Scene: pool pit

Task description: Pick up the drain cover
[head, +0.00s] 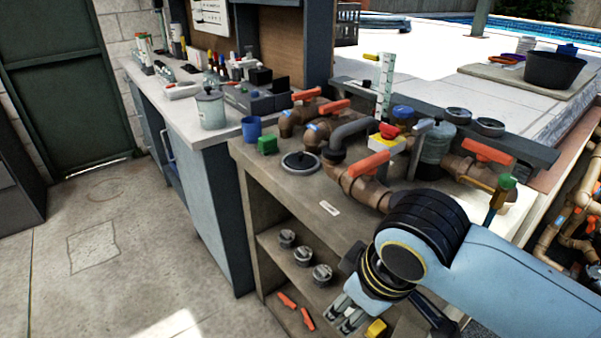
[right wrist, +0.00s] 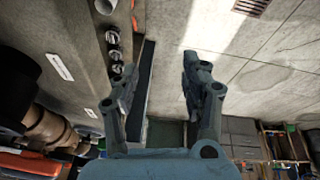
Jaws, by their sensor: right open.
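My left gripper is not in view.
Valves and pipes with orange handles (head: 368,165) crowd the bench. A green block (head: 267,144) and blue cup (head: 251,129) stand near the disc. Several grey caps (head: 303,256) and orange handles (head: 287,300) lie on the lower shelves. The floor at left is clear.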

